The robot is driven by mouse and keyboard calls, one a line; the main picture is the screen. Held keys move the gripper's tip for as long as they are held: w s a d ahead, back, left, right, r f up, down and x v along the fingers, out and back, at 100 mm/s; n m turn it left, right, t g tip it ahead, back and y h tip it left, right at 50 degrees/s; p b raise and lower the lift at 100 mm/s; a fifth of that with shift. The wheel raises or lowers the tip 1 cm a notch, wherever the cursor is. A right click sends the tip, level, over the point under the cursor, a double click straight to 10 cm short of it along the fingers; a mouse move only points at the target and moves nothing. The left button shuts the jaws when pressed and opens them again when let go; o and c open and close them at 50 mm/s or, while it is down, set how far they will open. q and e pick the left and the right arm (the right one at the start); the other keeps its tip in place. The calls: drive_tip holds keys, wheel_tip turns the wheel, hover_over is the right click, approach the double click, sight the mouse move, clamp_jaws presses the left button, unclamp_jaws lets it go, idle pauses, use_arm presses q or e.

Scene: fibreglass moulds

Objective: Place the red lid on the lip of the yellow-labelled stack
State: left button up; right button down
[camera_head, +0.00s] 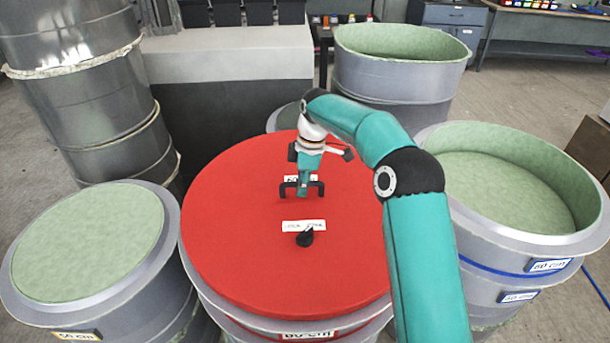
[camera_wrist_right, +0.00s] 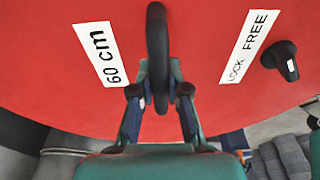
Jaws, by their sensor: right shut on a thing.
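The round red lid (camera_head: 240,240) lies flat over a grey stack in the middle of the head view; whether it touches that stack I cannot tell. It bears a black handle, a black knob (camera_head: 305,238) and white labels reading "60 cm" and "LOCK FREE". My right gripper (camera_head: 301,188) is shut on the handle (camera_wrist_right: 157,45), its fingers on either side in the wrist view. The yellow-labelled stack (camera_head: 150,285) stands at the left, with a pale green top inside a grey lip and a yellow label (camera_head: 76,335). My left gripper is out of view.
A blue-labelled stack (camera_head: 500,278) with a deep green hollow stands close at the right. Another green-lined mould (camera_head: 400,75) stands behind. A tall grey metal column of drums (camera_head: 90,95) rises behind the yellow-labelled stack. A grey block (camera_head: 230,55) stands at the back.

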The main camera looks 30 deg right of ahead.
drive_tip(key=shift+f, duration=0.6)
drive_tip(key=c, duration=1.2)
unclamp_jaws()
drive_tip(key=shift+o, duration=0.2)
drive_tip(key=shift+f, duration=0.1)
